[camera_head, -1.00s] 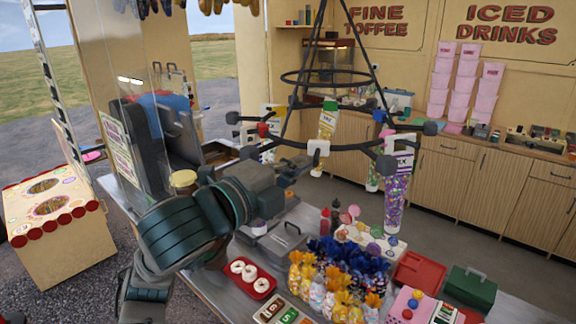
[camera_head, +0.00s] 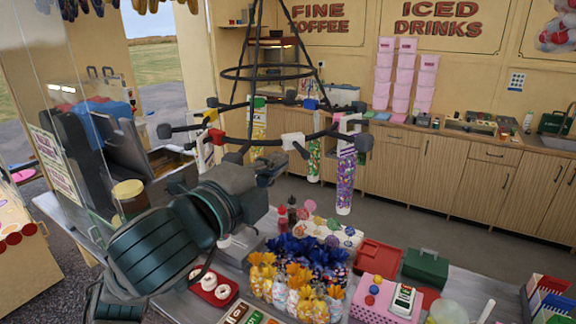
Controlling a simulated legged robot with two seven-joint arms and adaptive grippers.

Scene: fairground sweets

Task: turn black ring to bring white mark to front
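The black ring (camera_head: 262,142) hangs level from dark rods, with dark knobs sticking out around it. A white block (camera_head: 293,141), seemingly the white mark, sits on its near side, slightly right of the ring's middle. A red block (camera_head: 217,137) sits to its left. My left gripper (camera_head: 279,161) is just below and left of the white block, close to a dark spoke. Its fingers overlap dark parts, so contact and opening cannot be told. My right gripper is out of view.
Filled sweet tubes hang from the ring, including a purple-green one (camera_head: 345,180) at right and a yellow one (camera_head: 258,122) behind. Below, the counter holds wrapped sweets (camera_head: 298,285), a red doughnut tray (camera_head: 212,291) and a green box (camera_head: 425,267).

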